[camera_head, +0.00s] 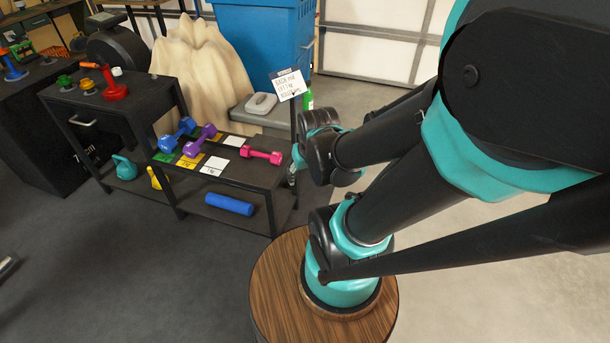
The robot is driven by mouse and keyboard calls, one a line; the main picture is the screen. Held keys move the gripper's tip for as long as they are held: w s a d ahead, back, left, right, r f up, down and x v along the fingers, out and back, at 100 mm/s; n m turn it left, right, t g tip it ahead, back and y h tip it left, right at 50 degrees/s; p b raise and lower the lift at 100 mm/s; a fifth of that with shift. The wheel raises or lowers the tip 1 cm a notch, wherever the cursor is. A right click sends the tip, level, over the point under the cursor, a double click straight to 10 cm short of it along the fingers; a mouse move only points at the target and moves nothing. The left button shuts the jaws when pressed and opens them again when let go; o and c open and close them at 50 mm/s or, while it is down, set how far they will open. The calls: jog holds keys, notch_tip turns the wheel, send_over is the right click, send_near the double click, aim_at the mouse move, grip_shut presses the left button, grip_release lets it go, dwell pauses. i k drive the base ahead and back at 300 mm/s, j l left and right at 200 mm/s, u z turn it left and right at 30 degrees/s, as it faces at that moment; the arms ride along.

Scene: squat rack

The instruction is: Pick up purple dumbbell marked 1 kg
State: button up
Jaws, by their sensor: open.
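The purple dumbbell (200,140) lies on the top of a low black shelf, between a blue dumbbell (177,134) and a pink dumbbell (262,154). Its 1 kg marking is too small to read. My gripper (292,177) shows only in small part below my wrist, at the right end of the shelf. It is open and apart from the purple dumbbell, to its right. Its fingertips are hard to make out.
Yellow and white cards (213,166) lie around the dumbbells. A blue roller (229,204) lies on the lower shelf (250,221). A sign (288,84) on a post stands behind the shelf's right end.

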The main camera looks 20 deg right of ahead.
aim_at(191, 150)
jog(key=i, duration=0.9)
jog(key=j+u, duration=0.05)
